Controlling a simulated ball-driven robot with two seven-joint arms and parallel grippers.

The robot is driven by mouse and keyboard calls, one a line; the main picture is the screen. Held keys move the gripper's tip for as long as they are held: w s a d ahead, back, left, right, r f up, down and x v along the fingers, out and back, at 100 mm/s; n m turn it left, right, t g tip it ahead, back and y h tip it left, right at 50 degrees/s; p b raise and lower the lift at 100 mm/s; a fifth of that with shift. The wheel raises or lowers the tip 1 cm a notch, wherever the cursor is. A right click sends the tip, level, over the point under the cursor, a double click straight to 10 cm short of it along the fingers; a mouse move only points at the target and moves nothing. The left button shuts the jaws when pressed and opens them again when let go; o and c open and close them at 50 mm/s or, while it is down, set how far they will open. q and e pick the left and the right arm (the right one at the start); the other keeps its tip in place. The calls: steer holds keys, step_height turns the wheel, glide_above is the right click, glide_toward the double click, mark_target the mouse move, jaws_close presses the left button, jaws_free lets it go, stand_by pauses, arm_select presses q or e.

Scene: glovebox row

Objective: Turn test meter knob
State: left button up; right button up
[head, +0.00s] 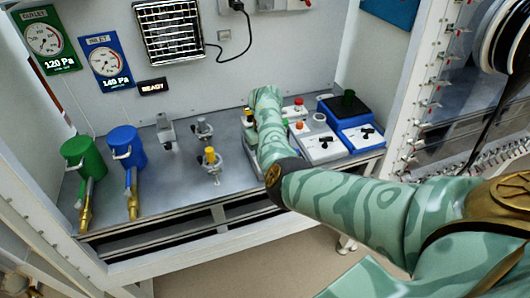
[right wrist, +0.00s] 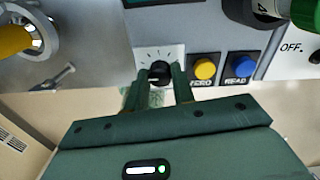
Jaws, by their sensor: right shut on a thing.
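The black test meter knob (right wrist: 159,71) sits on a white dial plate with tick marks in the right wrist view. My right gripper (right wrist: 161,78) is shut on the knob, with one dark green finger on each side of it. A yellow button marked ZERO (right wrist: 205,68) and a blue button marked READ (right wrist: 241,66) are to the right of the knob on the same grey panel. In the head view my right arm reaches over the bench and hides the knob, the gripper and much of the meter. My left gripper is not in view.
A white box (head: 322,147) and a blue box (head: 352,127) stand to the right on the bench (head: 180,180). Green (head: 82,152) and blue (head: 127,142) canisters are at the far left.

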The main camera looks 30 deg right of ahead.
stand_by(0.4)
steer(key=o, duration=1)
step_height(320, 180, up, 16)
steer(key=p, duration=0.5)
steer(key=shift+d+r, duration=0.15)
